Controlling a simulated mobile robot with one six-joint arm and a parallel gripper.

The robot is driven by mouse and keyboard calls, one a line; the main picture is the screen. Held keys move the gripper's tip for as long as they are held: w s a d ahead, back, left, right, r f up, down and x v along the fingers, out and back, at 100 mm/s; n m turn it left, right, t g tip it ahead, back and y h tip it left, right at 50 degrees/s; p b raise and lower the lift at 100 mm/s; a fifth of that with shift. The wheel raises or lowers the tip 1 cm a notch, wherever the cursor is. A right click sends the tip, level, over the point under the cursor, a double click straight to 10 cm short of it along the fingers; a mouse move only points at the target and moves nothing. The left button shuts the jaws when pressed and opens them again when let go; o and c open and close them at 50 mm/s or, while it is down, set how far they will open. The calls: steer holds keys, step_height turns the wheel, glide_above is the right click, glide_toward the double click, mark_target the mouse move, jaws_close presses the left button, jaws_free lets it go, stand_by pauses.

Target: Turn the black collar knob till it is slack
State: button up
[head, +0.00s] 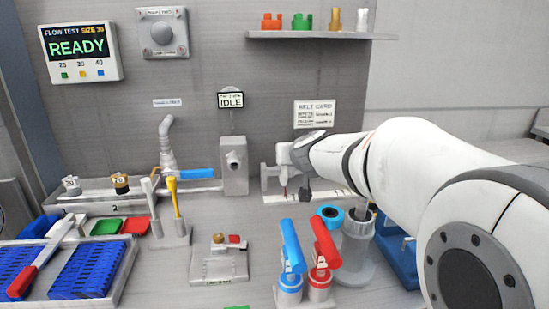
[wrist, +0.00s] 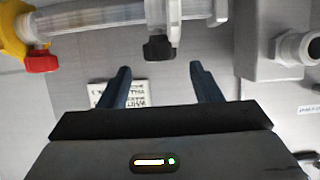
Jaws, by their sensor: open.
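The black collar knob (wrist: 158,48) shows in the wrist view, on a pale collar (wrist: 160,14) around a clear ribbed tube (wrist: 95,22). My gripper (wrist: 160,77) is open and empty. Its two dark fingers stand apart, one to each side of the knob in the picture, with the knob beyond their tips. I see no contact. In the head view my gripper (head: 296,172) is at the bench's back, right of the grey box; the arm hides much of the tube, and I cannot tell the knob there for sure.
The grey box (head: 235,165) with a spout stands close by and also shows in the wrist view (wrist: 278,42). A yellow fitting with a red knob (wrist: 41,64) is at the tube's left end. Blue (head: 290,250) and red (head: 325,246) handled bottles stand in front.

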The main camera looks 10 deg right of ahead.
steer(key=shift+b+x, duration=0.4)
steer(key=shift+x, duration=1.5)
steer(key=shift+c, duration=0.6)
